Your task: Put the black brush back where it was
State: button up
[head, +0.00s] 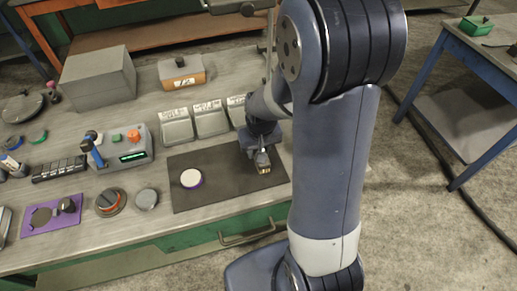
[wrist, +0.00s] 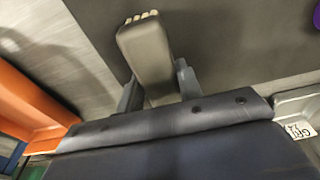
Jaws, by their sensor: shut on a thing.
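My gripper (head: 257,153) is over the right part of the dark mat on the bench. It is shut on the brush (head: 264,168), whose pale end shows in the head view. In the wrist view my gripper (wrist: 158,88) has a finger on each side of the brush (wrist: 147,52). The brush looks grey-brown there, with a row of pale tips at its far end. Whether the brush touches the mat or hangs just above it, I cannot tell.
The dark mat (head: 215,196) carries a white disc (head: 191,178). Behind it stand three labelled bins (head: 210,118) and an orange box (head: 182,76). Left are a button box (head: 125,146), a grey box (head: 98,78) and a purple mat (head: 70,220). A blue-legged table (head: 455,80) stands right.

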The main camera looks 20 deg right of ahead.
jog(key=shift+f, duration=0.2)
jog(key=o, duration=1)
jog(key=shift+r, duration=0.1)
jog(key=shift+c, duration=0.2)
notch_tip(320, 180, up, 12)
jog(key=s, duration=0.1)
jog(key=shift+s+p, duration=0.3)
jog(key=shift+s, duration=0.1)
jog(key=shift+r, duration=0.1)
